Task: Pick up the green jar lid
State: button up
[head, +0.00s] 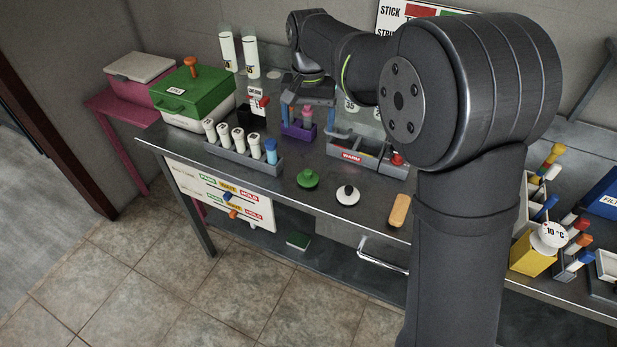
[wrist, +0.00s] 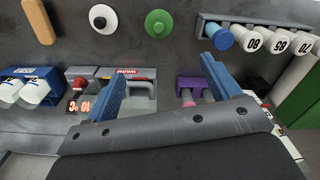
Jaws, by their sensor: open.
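The green jar lid (head: 308,178) is a round disc with a knob on top. It lies flat on the dark bench top, near the front edge, in the head view. In the wrist view the green lid (wrist: 159,23) is at the top, beyond the fingertips and roughly in line with the gap between them. My gripper (head: 308,116) is over the back part of the bench, behind the lid and apart from it. Its two blue fingers are spread wide in the wrist view (wrist: 160,75), with nothing held between them.
A white lid with a black knob (head: 347,195) lies right of the green one. A rack of white bottles (head: 248,159) stands to its left. A purple holder (head: 298,131) and a grey WARM tray (head: 352,151) stand behind. An orange block (head: 399,210) lies further right.

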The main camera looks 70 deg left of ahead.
send_over(308, 171)
notch_tip(308, 171, down, 12)
jog(key=shift+a, duration=0.15)
jog(key=shift+d+f, duration=0.2)
jog(key=shift+f, duration=2.45)
jog(key=c, duration=1.1)
